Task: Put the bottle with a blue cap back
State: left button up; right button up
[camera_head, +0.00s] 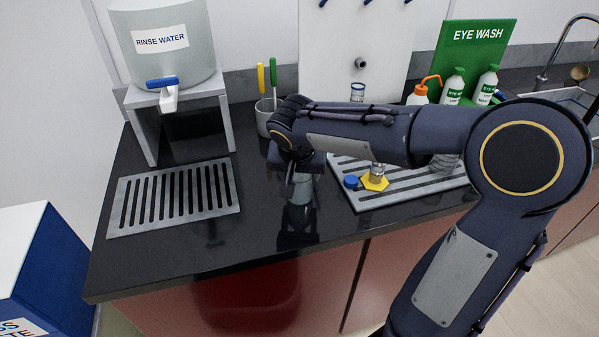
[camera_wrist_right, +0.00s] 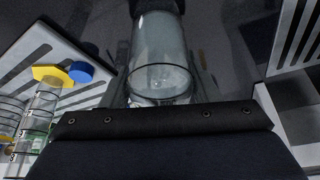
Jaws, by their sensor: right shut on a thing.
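My right gripper (camera_head: 302,172) points down over the black worktop, left of the slatted drying tray. It is shut on a clear glass bottle (camera_head: 301,191), which hangs below it. In the right wrist view the bottle (camera_wrist_right: 160,55) is a clear, rounded glass body with a round rim facing the camera. I see no cap on it; part of it is hidden by the gripper. A blue cap-like disc (camera_head: 351,182) sits on the tray beside a yellow hexagonal base (camera_head: 375,183); it also shows in the right wrist view (camera_wrist_right: 81,71). My left gripper is not in view.
The drying tray (camera_head: 372,202) stands right of the bottle, partly behind my arm. A pot with tools (camera_head: 266,122) is behind. Bare worktop (camera_head: 255,215) lies between grate and tray.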

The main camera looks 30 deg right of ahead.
jog(key=shift+f, duration=0.15)
jog(key=o, duration=1.3)
jog(key=shift+r, duration=0.4)
jog(key=v, duration=1.2)
jog(key=s+a+f+n+y, duration=0.1)
jog(key=s+f+n+y, duration=0.1)
jog(key=s+f, duration=0.2)
jog(key=s+a+f+n+t+y, duration=0.1)
jog(key=s+f, duration=0.3)
jog(key=s, duration=0.4)
jog(key=s+a+f+n+y+p, duration=0.1)
jog(key=s+a+f+n+y, duration=0.1)
jog(key=s, duration=0.4)
jog(key=shift+s+a+f+n+t+y, duration=0.1)
jog(key=shift+a+f+n+t+y, duration=0.1)
jog(key=shift+f+y, duration=0.3)
jog(key=shift+s+a+f+n+t+y, duration=0.1)
jog(key=shift+f+t+y, duration=0.15)
jog(key=shift+f, duration=0.35)
jog(key=shift+r, duration=0.1)
